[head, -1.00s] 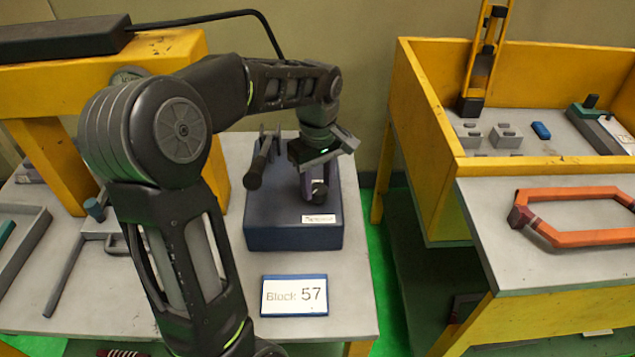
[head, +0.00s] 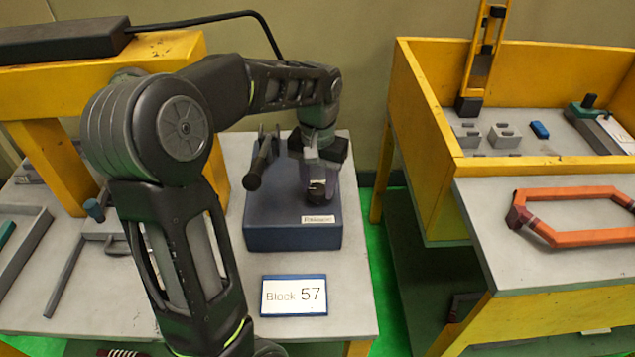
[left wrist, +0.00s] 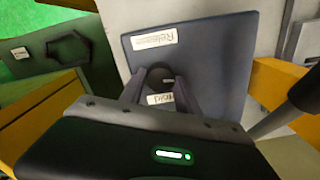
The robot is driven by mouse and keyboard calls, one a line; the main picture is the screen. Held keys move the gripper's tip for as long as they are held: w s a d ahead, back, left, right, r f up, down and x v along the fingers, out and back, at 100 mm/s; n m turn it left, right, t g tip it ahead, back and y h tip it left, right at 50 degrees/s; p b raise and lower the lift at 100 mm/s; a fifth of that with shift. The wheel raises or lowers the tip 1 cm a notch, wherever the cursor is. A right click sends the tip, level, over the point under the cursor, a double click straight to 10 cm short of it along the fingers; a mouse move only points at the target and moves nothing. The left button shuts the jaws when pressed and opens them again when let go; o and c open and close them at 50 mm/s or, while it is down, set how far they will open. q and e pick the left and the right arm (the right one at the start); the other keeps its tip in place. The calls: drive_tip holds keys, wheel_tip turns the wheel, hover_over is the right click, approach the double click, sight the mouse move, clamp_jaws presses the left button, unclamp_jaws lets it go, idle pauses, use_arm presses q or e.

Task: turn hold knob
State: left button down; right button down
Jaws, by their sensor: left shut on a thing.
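The hold knob (head: 317,193) is a dark round knob on top of a blue box (head: 270,238). My left gripper (head: 319,180) points down over the knob, its fingers shut on either side of it. In the left wrist view the knob (left wrist: 160,79) sits between the two fingertips (left wrist: 160,88). A partly covered white label shows beside the knob, and a label that seems to read "Release" (left wrist: 155,38) is near the box edge. The fingers hide part of the knob. My right gripper is not in view.
A black-handled lever (head: 254,178) stands on the box just left of my gripper. A "Block 57" sign (head: 294,295) lies in front on the grey table (head: 348,300). A yellow-walled bench (head: 425,140) with an orange hexagonal frame (head: 580,193) stands at right, beyond a gap.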

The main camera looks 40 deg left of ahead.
use_arm(q)
drive_tip(key=m, duration=0.4)
drive_tip(key=shift+m, duration=0.3)
drive_tip(key=m, duration=0.3)
drive_tip(key=shift+d+m, duration=0.1)
drive_tip(key=shift+m, duration=0.3)
drive_tip(key=m, duration=0.4)
drive_tip(key=shift+p, duration=0.4)
drive_tip(key=shift+m, duration=1.9)
drive_tip(key=c, duration=0.9)
unclamp_jaws()
drive_tip(key=shift+r, duration=0.1)
